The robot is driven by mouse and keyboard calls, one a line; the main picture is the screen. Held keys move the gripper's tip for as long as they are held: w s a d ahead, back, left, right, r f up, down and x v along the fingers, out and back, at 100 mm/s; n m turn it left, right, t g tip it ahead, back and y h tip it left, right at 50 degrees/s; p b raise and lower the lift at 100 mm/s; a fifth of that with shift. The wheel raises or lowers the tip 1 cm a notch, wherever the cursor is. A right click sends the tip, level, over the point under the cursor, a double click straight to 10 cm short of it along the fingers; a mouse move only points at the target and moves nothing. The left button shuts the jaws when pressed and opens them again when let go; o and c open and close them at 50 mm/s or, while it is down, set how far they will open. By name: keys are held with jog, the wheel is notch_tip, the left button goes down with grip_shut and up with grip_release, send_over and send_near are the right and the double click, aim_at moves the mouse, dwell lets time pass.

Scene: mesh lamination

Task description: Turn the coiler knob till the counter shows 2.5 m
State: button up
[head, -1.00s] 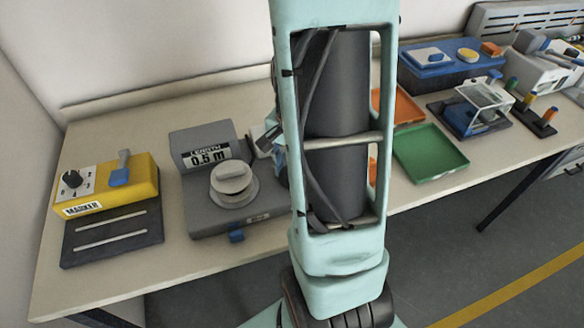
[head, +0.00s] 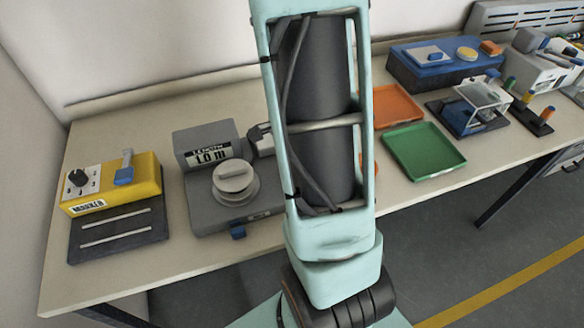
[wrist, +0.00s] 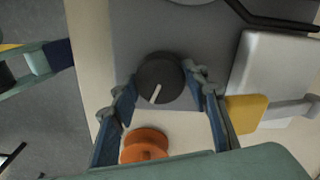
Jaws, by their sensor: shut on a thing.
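The grey coiler (head: 195,222) stands on the table, left of my arm. Its counter (head: 208,156) reads 1.0 m. A round grey disc with a raised bar (head: 234,180) is on its top. In the wrist view a dark round knob (wrist: 168,72) with a white pointer line sits on a grey surface. My gripper (wrist: 161,84) has one finger on each side of this knob and is shut on it. The pointer line slants down and to the left. In the head view my arm hides the gripper and the knob.
A yellow marker unit (head: 143,172) with a black dial stands at the left. Orange (head: 397,104) and green (head: 424,152) trays lie right of my arm. In the wrist view an orange round piece (wrist: 145,143) shows between the fingers, with a yellow block (wrist: 245,113) at right.

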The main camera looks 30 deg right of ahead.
jog(key=o, duration=1.2)
jog(key=shift+c, duration=0.2)
jog(key=shift+n, duration=0.3)
